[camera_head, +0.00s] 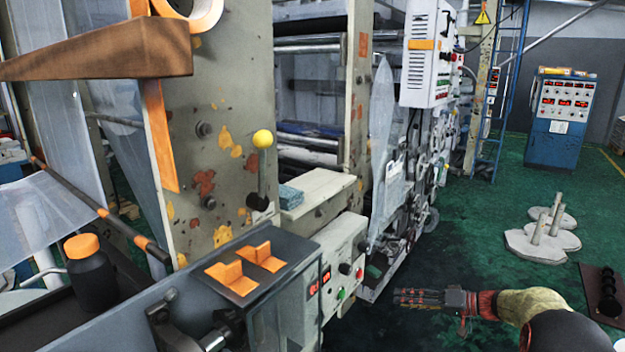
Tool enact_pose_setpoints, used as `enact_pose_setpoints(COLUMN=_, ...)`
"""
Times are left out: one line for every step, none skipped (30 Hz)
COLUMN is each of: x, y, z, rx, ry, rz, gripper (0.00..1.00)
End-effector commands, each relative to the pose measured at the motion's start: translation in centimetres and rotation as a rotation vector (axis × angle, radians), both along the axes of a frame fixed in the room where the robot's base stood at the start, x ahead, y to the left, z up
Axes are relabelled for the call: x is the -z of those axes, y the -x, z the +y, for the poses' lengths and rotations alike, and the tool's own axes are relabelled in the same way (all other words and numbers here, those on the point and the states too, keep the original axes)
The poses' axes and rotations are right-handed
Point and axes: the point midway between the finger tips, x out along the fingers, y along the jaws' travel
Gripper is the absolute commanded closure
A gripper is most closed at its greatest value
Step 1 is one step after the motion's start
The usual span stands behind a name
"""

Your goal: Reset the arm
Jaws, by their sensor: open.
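My arm enters from the lower right of the head view, with a dark link and a yellowish sleeve. It reaches left, low over the green floor. My gripper (408,298) is at its left end, dark with orange-red parts. It is open, and nothing shows between its fingers. It is apart from the machine, to the right of the grey control box (343,262).
A machine frame with a yellow-knobbed lever (262,139) stands at left. Orange brackets (231,279) and a black bottle with an orange cap (91,272) are in front. Pale weighted stands (543,243) and a blue cabinet (561,118) are at right. Green floor (465,235) lies open between.

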Motion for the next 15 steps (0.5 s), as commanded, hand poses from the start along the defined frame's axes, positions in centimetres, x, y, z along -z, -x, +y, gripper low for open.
enact_pose_setpoints(x=0.7, y=1.6, z=0.2, rx=0.010, ry=0.019, rz=0.106, gripper=0.54)
enact_pose_setpoints(x=1.3, y=2.7, z=0.5, rx=0.018, ry=0.034, rz=0.179, gripper=0.54)
enact_pose_setpoints(x=1.7, y=4.4, z=1.0, rx=0.029, ry=0.058, rz=0.272, gripper=0.54)
enact_pose_setpoints(x=1.9, y=5.8, z=1.4, rx=0.037, ry=0.083, rz=0.341, gripper=0.54)
enact_pose_setpoints(x=1.9, y=7.2, z=1.8, rx=0.048, ry=0.109, rz=0.407, gripper=0.54)
enact_pose_setpoints(x=1.7, y=9.2, z=2.3, rx=0.064, ry=0.151, rz=0.484, gripper=0.54)
enact_pose_setpoints(x=1.4, y=10.7, z=2.6, rx=0.077, ry=0.185, rz=0.537, gripper=0.54)
enact_pose_setpoints(x=1.1, y=12.2, z=3.0, rx=0.090, ry=0.220, rz=0.585, gripper=0.54)
enact_pose_setpoints(x=0.5, y=14.1, z=3.4, rx=0.110, ry=0.267, rz=0.637, gripper=0.54)
enact_pose_setpoints(x=0.0, y=15.5, z=3.7, rx=0.126, ry=0.302, rz=0.671, gripper=0.54)
enact_pose_setpoints(x=-0.5, y=16.9, z=3.9, rx=0.141, ry=0.338, rz=0.700, gripper=0.54)
enact_pose_setpoints(x=-1.2, y=18.7, z=4.2, rx=0.163, ry=0.385, rz=0.729, gripper=0.54)
enact_pose_setpoints(x=-1.7, y=20.0, z=4.4, rx=0.178, ry=0.420, rz=0.747, gripper=0.54)
enact_pose_setpoints(x=-2.3, y=21.3, z=4.5, rx=0.194, ry=0.455, rz=0.761, gripper=0.54)
enact_pose_setpoints(x=-3.1, y=23.0, z=4.7, rx=0.216, ry=0.500, rz=0.773, gripper=0.54)
